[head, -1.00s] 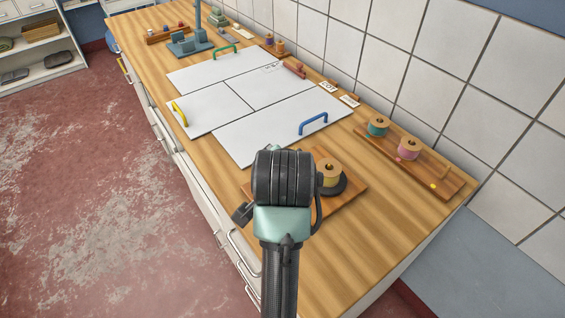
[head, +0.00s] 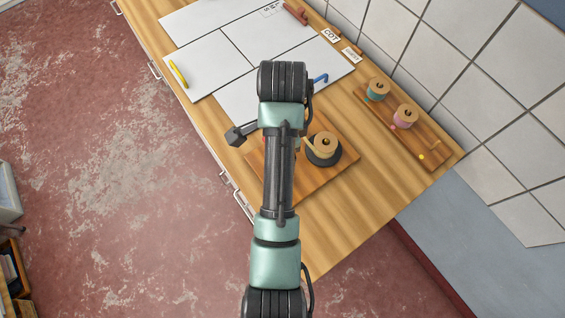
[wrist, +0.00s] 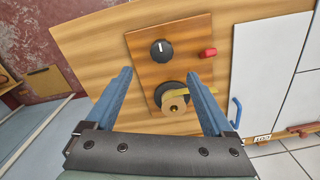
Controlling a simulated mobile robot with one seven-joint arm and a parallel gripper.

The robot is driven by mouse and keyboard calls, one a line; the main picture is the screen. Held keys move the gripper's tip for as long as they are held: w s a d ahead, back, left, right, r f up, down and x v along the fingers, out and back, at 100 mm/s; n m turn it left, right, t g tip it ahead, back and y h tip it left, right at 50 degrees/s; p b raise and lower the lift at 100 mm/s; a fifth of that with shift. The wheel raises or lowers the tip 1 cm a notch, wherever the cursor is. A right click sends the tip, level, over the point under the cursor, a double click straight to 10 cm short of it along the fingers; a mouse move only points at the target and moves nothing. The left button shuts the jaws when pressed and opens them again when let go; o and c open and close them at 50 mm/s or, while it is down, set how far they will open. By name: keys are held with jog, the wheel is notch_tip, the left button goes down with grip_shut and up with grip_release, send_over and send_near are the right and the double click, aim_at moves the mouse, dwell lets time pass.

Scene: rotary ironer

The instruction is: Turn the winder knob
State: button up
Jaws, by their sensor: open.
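The winder knob (wrist: 161,50) is a round black dial with a white pointer mark, set on a square wooden board (wrist: 190,35). Beside it on the same board is a black disc (wrist: 187,87) bearing a wooden spool (wrist: 175,102) with yellow ribbon. My gripper (wrist: 160,73) is open, its blue fingers apart, with the board seen between and beyond them. Nothing is between the fingertips that I can tell is held. In the head view the board (head: 335,172) and spool (head: 325,145) show right of my arm, which hides the knob.
A red piece (wrist: 208,53) sits at the board's edge. A rack (head: 432,148) with teal and pink spools stands along the tiled wall. White panels (head: 200,62) with yellow and blue handles lie on the wooden counter (head: 375,185). Counter between board and rack is clear.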

notch_tip(320, 180, down, 10)
jog(key=shift+f+b, duration=0.2)
jog(key=shift+b, duration=0.35)
jog(key=shift+w+f, duration=0.25)
jog(key=shift+f, duration=0.45)
jog(key=shift+s, duration=0.1)
jog(key=c, duration=1.4)
